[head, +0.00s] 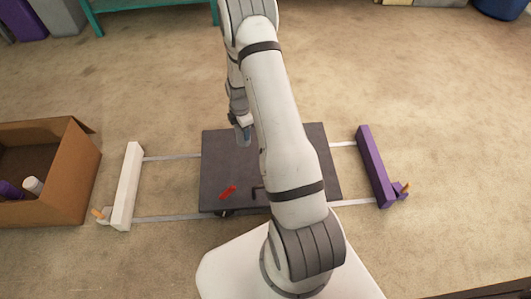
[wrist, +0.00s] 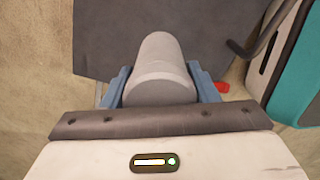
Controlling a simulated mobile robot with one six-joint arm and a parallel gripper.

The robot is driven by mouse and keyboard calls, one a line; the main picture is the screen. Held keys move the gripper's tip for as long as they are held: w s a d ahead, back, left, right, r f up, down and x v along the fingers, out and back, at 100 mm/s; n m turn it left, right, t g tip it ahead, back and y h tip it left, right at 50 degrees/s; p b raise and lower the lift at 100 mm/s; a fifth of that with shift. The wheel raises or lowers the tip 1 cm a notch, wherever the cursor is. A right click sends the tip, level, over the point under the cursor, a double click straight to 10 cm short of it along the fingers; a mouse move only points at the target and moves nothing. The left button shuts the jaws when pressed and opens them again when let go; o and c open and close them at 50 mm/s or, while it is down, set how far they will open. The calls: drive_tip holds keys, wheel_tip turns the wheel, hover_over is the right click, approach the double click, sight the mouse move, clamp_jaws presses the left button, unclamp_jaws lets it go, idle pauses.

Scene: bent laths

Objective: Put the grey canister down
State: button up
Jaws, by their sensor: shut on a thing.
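My gripper (wrist: 162,92) is shut on the grey canister (wrist: 160,62), which sits between its two blue fingers in the wrist view. In the head view my gripper (head: 243,132) hangs over the upper left part of a dark grey board (head: 222,160). The canister is hard to make out there. The same board (wrist: 110,45) shows beyond the canister in the wrist view. I cannot tell whether the canister touches it.
A red piece (head: 228,192) and a small black hooked rod (head: 257,190) are on the board. A white beam (head: 127,187) and a purple beam (head: 375,165) flank it, joined by pale strips. A cardboard box (head: 68,185) with bottles stands left.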

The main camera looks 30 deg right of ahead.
drive_tip(key=f+n, duration=0.1)
drive_tip(key=d+f+n, duration=0.1)
drive_tip(key=f, duration=0.1)
drive_tip(key=s+d+f+n, duration=0.1)
drive_tip(key=n, duration=0.1)
drive_tip(key=shift+f, duration=0.35)
wheel_tip(320, 180, down, 10)
drive_tip(key=b, duration=0.3)
drive_tip(key=shift+f, duration=0.2)
drive_tip(key=o, duration=1.1)
drive_tip(key=shift+r, duration=0.15)
